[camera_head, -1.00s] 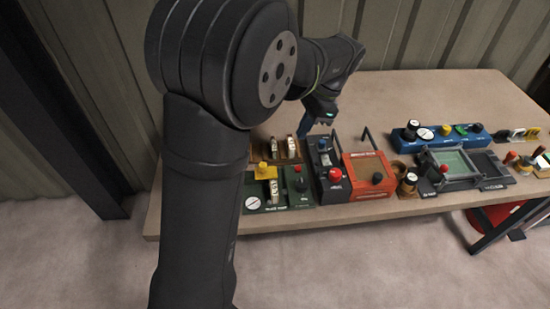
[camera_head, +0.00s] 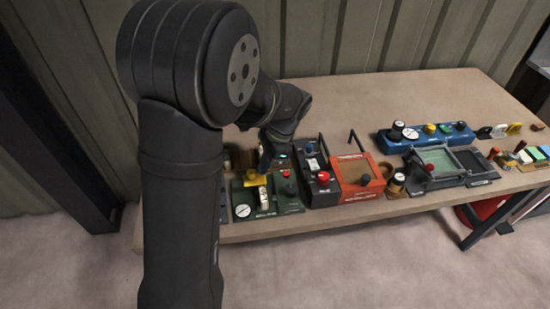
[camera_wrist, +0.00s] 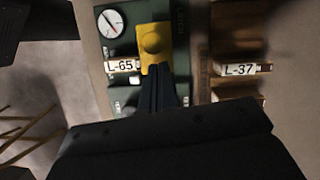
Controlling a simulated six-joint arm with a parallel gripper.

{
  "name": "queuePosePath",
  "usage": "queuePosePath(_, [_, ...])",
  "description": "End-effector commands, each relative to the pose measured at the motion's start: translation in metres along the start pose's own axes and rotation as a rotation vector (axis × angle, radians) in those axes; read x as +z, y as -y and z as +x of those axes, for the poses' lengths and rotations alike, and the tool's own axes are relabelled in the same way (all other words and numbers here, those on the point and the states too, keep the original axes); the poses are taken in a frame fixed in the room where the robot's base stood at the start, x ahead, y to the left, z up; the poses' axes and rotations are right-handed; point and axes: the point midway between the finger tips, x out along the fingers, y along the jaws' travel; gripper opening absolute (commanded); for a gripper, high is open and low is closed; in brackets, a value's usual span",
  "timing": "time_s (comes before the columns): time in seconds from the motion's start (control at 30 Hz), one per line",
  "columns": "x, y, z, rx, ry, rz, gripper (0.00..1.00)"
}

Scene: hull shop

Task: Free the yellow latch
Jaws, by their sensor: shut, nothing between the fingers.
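The yellow latch (camera_wrist: 154,42) is a yellow plate with a round raised knob, on a dark green panel (camera_wrist: 182,12). It also shows in the head view (camera_head: 255,177), on the green panel's back part. A pale piece labelled L-65 (camera_wrist: 122,66) lies at the latch, its other end hidden. My gripper (camera_wrist: 155,72) is shut and empty, its fingertips at the near edge of the latch in the wrist view; I cannot tell whether they touch. In the head view my gripper (camera_head: 266,166) is just right of the latch.
A round gauge (camera_wrist: 110,23) sits beside the latch. A wooden rack holds a piece labelled L-37 (camera_wrist: 240,69). A black box with a red button (camera_head: 323,177) and a red-orange box (camera_head: 357,178) stand right of the green panel. The table's back is clear.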

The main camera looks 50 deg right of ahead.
Motion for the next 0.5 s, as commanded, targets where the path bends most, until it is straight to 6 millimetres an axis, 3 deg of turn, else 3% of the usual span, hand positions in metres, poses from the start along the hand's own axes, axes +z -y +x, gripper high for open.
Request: queuePosePath(0.5, [0.0099,0.0012,0.0033,0.000,0.000,-0.002,0.00])
